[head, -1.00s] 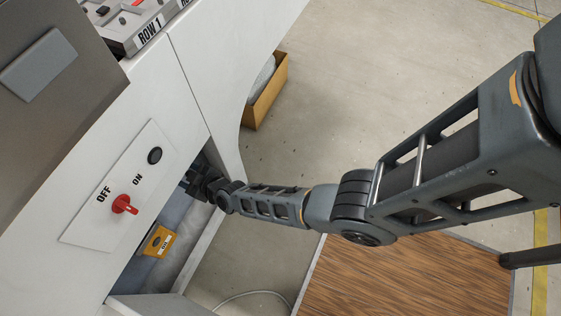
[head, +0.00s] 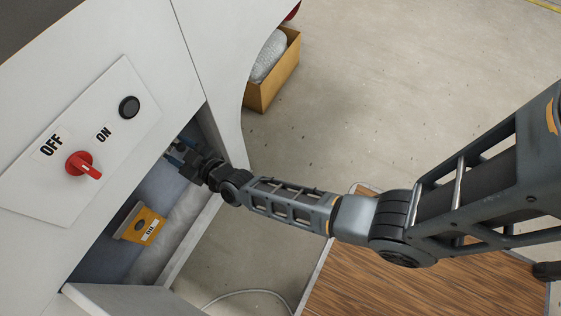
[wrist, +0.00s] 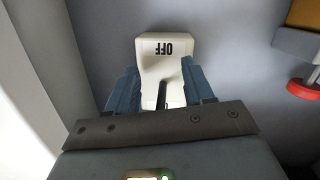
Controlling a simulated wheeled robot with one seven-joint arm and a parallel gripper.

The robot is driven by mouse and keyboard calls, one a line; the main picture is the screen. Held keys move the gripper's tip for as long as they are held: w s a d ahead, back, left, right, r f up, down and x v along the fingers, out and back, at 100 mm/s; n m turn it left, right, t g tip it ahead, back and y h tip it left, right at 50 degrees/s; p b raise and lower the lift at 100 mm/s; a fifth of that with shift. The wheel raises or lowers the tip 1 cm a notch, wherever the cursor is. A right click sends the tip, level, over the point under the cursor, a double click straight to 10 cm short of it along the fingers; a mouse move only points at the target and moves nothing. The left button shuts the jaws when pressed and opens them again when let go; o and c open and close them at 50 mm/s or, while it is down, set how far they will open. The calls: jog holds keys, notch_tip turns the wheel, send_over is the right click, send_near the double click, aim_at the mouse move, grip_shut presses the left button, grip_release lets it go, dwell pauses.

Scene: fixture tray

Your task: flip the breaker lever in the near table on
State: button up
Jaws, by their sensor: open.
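In the wrist view, a cream-white breaker piece (wrist: 163,58) stands out from a grey back wall. My gripper (wrist: 160,88) is open, with one blue finger on each side of the piece's lower part. I cannot tell whether either finger touches it. In the head view my gripper (head: 182,152) reaches into the recess of the white cabinet (head: 120,28); the breaker piece is hidden there.
The cabinet front has a panel with a red knob (head: 82,165), a black button (head: 129,107) and "OFF" and "ON" labels. A yellow box (head: 141,224) sits in the recess; yellow and red parts (wrist: 304,85) show at the wrist view's right. A carton (head: 272,72) stands on open floor.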

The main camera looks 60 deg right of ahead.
jog(key=shift+w+f+t+b, duration=0.15)
jog(key=shift+f+t+b, duration=0.55)
jog(key=shift+b, duration=2.25)
jog(key=s+p, duration=0.3)
jog(key=s, duration=0.5)
jog(key=s+r+g+y+p, duration=0.1)
jog(key=s+r+p, duration=1.3)
jog(key=s+r, duration=0.8)
jog(key=shift+s+r+y, duration=0.25)
jog(key=shift+r+y, duration=0.05)
jog(key=shift+r, duration=0.15)
jog(key=shift+a, duration=0.1)
